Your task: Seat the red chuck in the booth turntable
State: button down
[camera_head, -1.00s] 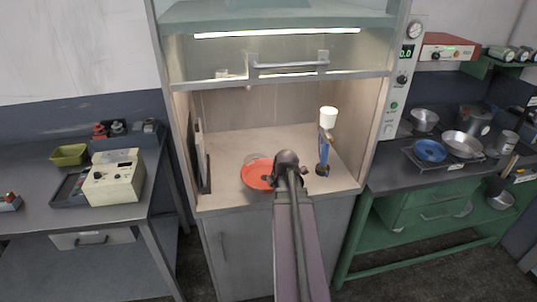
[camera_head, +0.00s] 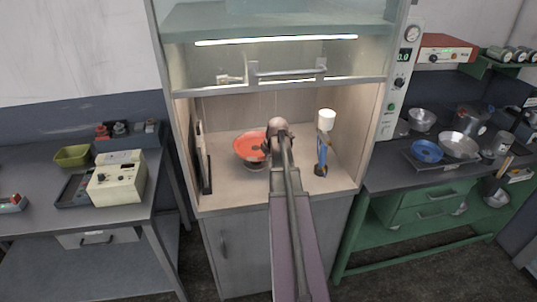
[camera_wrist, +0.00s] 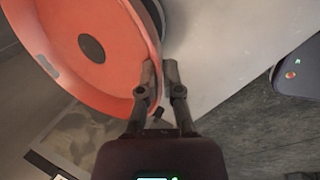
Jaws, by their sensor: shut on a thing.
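An orange-red round dish (camera_head: 248,143) with a dark centre hangs tilted inside the booth. It fills the upper left of the wrist view (camera_wrist: 60,25). My gripper (camera_wrist: 159,70) is shut on its rim; the fingertips are mostly hidden behind my wrist in the head view. A small grey round piece (camera_head: 255,167), perhaps the turntable, shows on the booth floor below the dish. A small red-topped piece (camera_head: 101,134) stands at the back of the left bench. I cannot tell whether it or the dish is the red chuck.
A blue stand with a white cup (camera_head: 326,120) stands right of my arm in the booth. A dark upright panel (camera_head: 202,160) lines the left side. The raised sash (camera_head: 285,84) hangs above. The booth's front floor (camera_head: 225,200) is clear.

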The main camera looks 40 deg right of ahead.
jog(key=shift+f, duration=0.1)
dwell(0.3)
jog(key=shift+f+b, duration=2.8)
jog(key=shift+b, duration=0.1)
jog(key=shift+f+b, duration=0.6)
jog(key=c, duration=1.1)
grip_release()
jog(key=shift+r, duration=0.15)
jog(key=shift+p+v, duration=5.15)
jog(key=shift+v, duration=0.25)
